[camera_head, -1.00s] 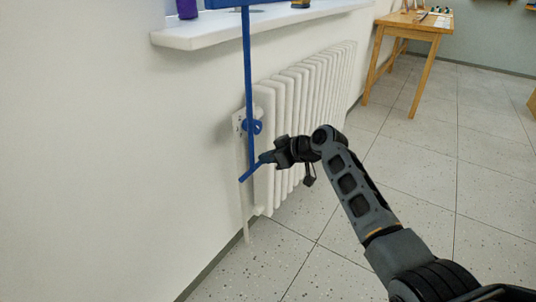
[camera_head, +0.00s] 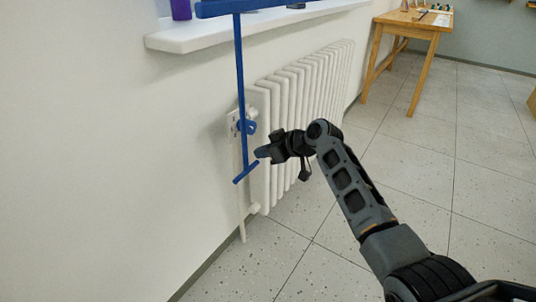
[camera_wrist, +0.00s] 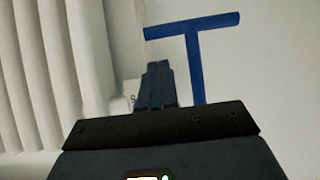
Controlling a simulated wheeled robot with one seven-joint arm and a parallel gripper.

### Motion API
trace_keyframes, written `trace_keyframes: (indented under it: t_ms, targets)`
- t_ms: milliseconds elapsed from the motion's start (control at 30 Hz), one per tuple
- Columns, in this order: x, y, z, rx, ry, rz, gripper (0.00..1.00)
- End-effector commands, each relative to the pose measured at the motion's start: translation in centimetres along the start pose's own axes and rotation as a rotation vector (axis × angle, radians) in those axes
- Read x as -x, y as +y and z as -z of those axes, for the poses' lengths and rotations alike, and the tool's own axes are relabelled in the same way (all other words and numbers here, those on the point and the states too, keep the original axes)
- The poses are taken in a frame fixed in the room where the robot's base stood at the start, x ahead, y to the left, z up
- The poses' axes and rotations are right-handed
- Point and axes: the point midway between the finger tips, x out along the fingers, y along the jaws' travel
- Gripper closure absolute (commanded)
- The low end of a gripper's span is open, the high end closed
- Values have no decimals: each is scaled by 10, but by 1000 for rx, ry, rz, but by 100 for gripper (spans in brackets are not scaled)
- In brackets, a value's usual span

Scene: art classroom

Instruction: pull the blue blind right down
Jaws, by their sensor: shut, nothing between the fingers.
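The blue blind shows only its bottom bar (camera_head: 262,8), at the top edge of the head view above the window sill. A thin blue rod (camera_head: 241,85) hangs from it, past the sill, to a short blue crossbar handle (camera_head: 246,172). In the wrist view the handle (camera_wrist: 195,27) forms a T with the rod, just right of my fingers. My gripper (camera_head: 261,153) is shut and empty, close to the right end of the handle. Its closed fingers (camera_wrist: 157,85) point toward the handle. Whether they touch it is unclear. The rest of the blind is out of view.
The white sill (camera_head: 220,32) juts out above, holding a purple object (camera_head: 181,9). A wooden table (camera_head: 425,20) stands far right. The tiled floor (camera_head: 400,160) is open.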

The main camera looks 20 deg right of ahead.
Motion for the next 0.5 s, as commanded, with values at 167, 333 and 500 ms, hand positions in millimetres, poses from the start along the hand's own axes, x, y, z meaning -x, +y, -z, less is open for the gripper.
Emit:
trace_keyframes:
  t_ms: [167,333,500]
  targets:
    - [40,-1,9,-1,3,-3,100]
    - [74,0,9,-1,3,-2,100]
    - [95,0,9,-1,4,-2,100]
